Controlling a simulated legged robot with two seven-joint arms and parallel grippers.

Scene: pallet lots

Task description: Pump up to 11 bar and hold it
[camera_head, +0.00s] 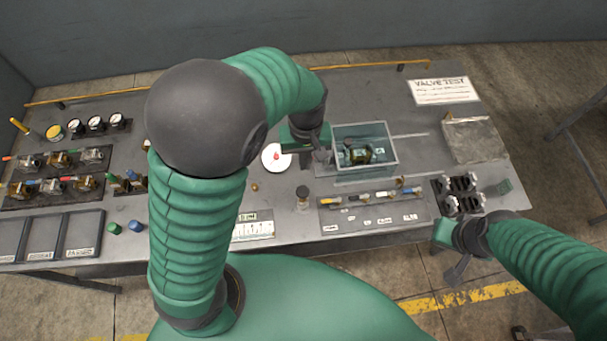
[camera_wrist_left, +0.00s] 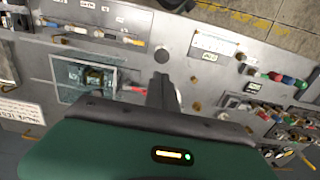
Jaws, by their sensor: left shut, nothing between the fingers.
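A white round dial (camera_head: 277,157) with a red mark at its middle lies near the bench's centre; its reading is too small to tell. My left gripper (camera_head: 318,160) is shut and empty, between the dial and the tank's left wall. In the left wrist view its dark fingers (camera_wrist_left: 163,92) point down at the bench, with a small red part (camera_wrist_left: 128,88) beside them. A black-topped post (camera_head: 303,194) stands in front. My right gripper (camera_head: 457,270) is off the bench's front edge; its jaw opening is unclear.
A row of coloured-handled valves (camera_head: 370,198) lies along the front. More valves (camera_head: 60,160), small gauges (camera_head: 95,124) and trays (camera_head: 45,237) fill the left. A yellow rail (camera_head: 365,66) edges the back.

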